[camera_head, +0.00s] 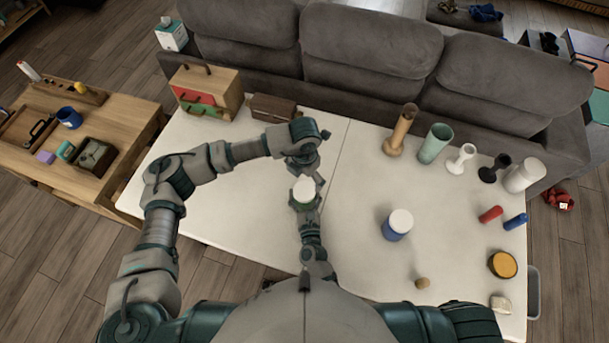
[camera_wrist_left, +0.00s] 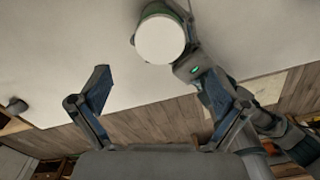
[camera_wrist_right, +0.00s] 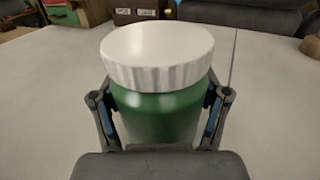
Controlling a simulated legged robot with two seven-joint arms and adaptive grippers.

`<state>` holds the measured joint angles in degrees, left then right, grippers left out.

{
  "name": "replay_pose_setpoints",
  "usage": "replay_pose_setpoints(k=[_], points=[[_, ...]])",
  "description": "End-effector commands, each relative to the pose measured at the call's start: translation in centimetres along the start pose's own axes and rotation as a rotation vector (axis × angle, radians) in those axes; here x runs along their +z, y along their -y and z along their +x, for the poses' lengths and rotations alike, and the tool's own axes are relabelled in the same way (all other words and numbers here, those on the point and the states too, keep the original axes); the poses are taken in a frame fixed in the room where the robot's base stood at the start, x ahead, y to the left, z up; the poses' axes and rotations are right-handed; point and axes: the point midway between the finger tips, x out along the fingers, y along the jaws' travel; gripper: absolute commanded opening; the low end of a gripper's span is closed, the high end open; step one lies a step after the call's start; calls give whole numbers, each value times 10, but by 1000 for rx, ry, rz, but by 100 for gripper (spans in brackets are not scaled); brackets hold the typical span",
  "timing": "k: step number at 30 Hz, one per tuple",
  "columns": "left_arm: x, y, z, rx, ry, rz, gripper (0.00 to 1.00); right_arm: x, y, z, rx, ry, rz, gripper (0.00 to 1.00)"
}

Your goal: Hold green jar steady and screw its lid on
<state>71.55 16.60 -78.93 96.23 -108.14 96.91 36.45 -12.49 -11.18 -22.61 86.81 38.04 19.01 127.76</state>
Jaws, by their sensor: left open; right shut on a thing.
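The green jar (camera_wrist_right: 160,115) stands upright on the white table, with a white ribbed lid (camera_wrist_right: 157,52) on its top. In the right wrist view, my right gripper (camera_wrist_right: 160,120) is shut around the jar's body, one finger on each side. In the head view the white lid (camera_head: 303,190) shows from above, with a little green below it. My left gripper (camera_head: 304,165) is just behind and above the lid. In the left wrist view my left gripper (camera_wrist_left: 165,105) is open and empty; the lid (camera_wrist_left: 160,40) lies beyond its fingertips, apart from them.
A blue jar with a white lid (camera_head: 397,225) stands to the right on the table (camera_head: 345,245). Several cups, vases and cylinders line the right side. A small drawer cabinet (camera_head: 206,90) and a brown box (camera_head: 273,108) stand at the back left, before the grey sofa (camera_head: 370,50).

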Motion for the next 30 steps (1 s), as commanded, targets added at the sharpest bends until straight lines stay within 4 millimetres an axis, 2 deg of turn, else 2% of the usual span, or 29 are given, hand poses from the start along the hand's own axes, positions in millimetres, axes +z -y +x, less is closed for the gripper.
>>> replay_pose_setpoints(k=[10,22,30], points=[[0,0,7,-1,-2,3,99,-2,-1,-1,2,-4,0,0],[0,0,65,-1,-2,3,99,-2,-1,-1,2,-4,0,0],[0,0,80,0,1,4,99,-2,-1,-1,2,-4,0,0]])
